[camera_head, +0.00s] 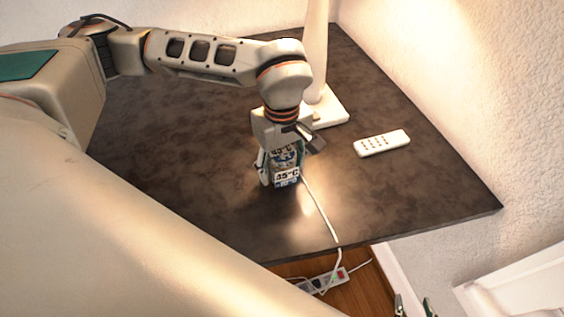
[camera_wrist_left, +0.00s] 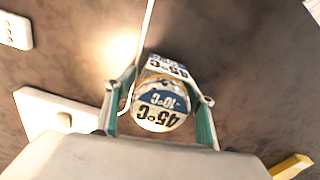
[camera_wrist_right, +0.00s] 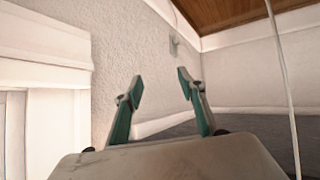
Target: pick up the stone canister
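A small canister with blue and white printed labels reading "45°C" (camera_head: 286,178) stands on the dark table. Whether it is stone cannot be told. My left gripper (camera_head: 275,170) points down over it, with one finger on each side. In the left wrist view the canister (camera_wrist_left: 162,110) sits between the fingers of the left gripper (camera_wrist_left: 160,78). These fingers look spread; contact with its sides is not clear. My right gripper (camera_wrist_right: 160,80) is open and empty, away from the canister. Only its fingertips (camera_head: 414,305) show at the bottom of the head view.
A white lamp (camera_head: 333,108) stands behind the left gripper. A white remote (camera_head: 382,143) lies to the right. A white cable (camera_head: 322,212) runs beside the canister over the edge of the table (camera_head: 180,185) to a power strip (camera_head: 325,281). A yellow piece (camera_wrist_left: 291,167) is partly visible.

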